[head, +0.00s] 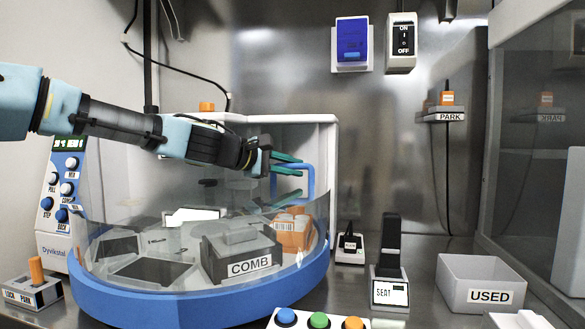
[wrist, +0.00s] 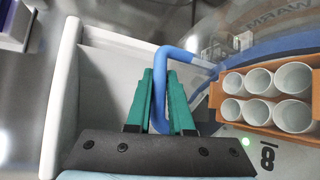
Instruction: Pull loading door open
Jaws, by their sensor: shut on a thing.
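The loading door (head: 130,235) looks like a clear curved panel around the front of the round blue-based machine. A blue bar handle (head: 311,182) stands at its right end. My gripper (head: 299,166) reaches in from the left, and its green fingers are shut on the handle. In the wrist view the handle (wrist: 188,57) bends down between the two green fingers (wrist: 160,75). The fingers hide part of the bar. Exactly how far the door stands open is hard to tell through the clear panel.
Inside the machine are a grey COMB block (head: 240,255) and an orange rack (head: 293,232) of white cups. A button panel (head: 318,319), a SEAT stand (head: 390,275) and a USED bin (head: 485,286) stand in front and right. A control panel (head: 62,195) is at left.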

